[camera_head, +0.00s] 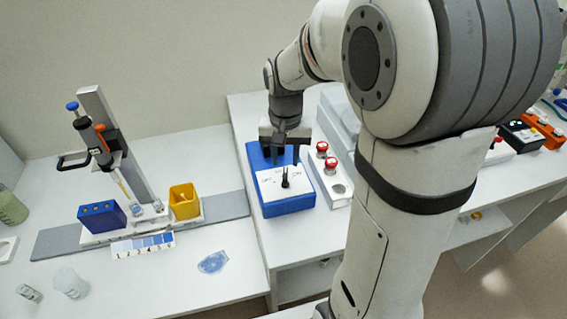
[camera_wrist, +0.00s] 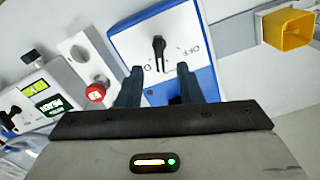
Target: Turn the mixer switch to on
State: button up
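The right label reads OFF; the left one is only partly legible. No mixer name is readable. My gripper (camera_head: 286,155) is over the back part of the box. In the wrist view my gripper (camera_wrist: 160,75) is open and empty, its dark fingers apart, with the switch beyond the gap between them.
Red buttons on a pale box (camera_head: 331,185) stand right of the blue box; one red button (camera_wrist: 96,92) is near a fingertip in the wrist view. A device with a green READY display (camera_wrist: 48,106) is farther left there. A yellow container (camera_head: 185,201) stands left in the head view.

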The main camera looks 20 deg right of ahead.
aim_at(285, 172)
jog(key=shift+f, duration=2.15)
jog(key=shift+c, duration=0.4)
grip_shut()
